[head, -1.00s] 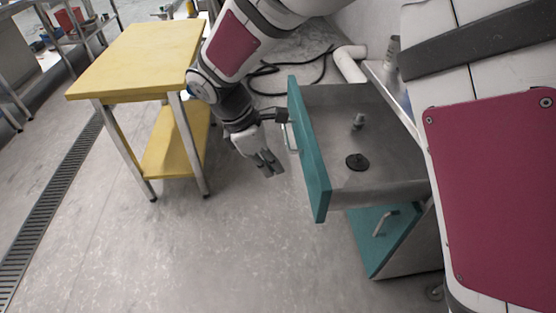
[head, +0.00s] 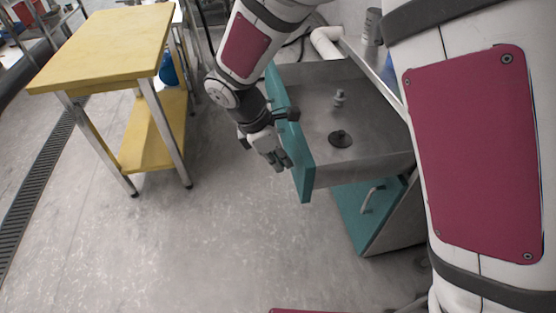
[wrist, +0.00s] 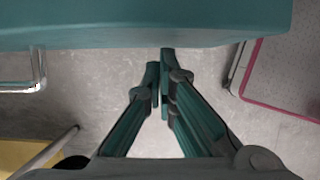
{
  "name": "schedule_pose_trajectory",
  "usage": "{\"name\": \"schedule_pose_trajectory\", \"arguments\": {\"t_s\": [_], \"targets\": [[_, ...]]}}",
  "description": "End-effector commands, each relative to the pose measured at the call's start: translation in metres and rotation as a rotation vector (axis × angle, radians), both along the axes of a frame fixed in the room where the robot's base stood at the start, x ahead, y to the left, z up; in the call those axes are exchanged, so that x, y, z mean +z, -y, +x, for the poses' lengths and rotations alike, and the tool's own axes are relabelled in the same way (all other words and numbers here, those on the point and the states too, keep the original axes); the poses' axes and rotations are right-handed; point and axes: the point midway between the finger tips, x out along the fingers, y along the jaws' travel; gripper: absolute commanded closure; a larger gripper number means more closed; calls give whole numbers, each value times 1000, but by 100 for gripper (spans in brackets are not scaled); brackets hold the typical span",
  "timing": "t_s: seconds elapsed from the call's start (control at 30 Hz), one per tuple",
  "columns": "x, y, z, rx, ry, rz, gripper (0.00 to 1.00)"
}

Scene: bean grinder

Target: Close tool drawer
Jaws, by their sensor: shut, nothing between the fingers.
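The tool drawer (head: 362,92) is a grey metal box with a teal front panel (head: 293,150), and it is pulled open. Inside it lie a black disc-shaped part (head: 340,139) and a small grey fitting (head: 339,99). My gripper (head: 283,163) is shut and empty, pointing down on the outer side of the teal panel, very close to it. I cannot tell whether they touch. In the wrist view the shut fingers (wrist: 160,60) point towards the teal panel (wrist: 120,25). The drawer handle is hidden behind my gripper in the head view.
A teal cabinet door (head: 362,215) with a metal handle stands below the drawer. A yellow-topped table (head: 105,48) with a lower shelf is at the left. The floor between is clear, with a drain grate (head: 35,195) along the left.

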Motion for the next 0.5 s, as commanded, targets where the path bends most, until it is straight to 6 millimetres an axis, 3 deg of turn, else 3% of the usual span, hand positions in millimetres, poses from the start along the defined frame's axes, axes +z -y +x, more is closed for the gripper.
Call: {"name": "schedule_pose_trajectory", "arguments": {"t_s": [0.27, 0.5], "targets": [[0, 7, 2, -1, 0, -1, 100], [1, 43, 11, -5, -1, -1, 100]]}}
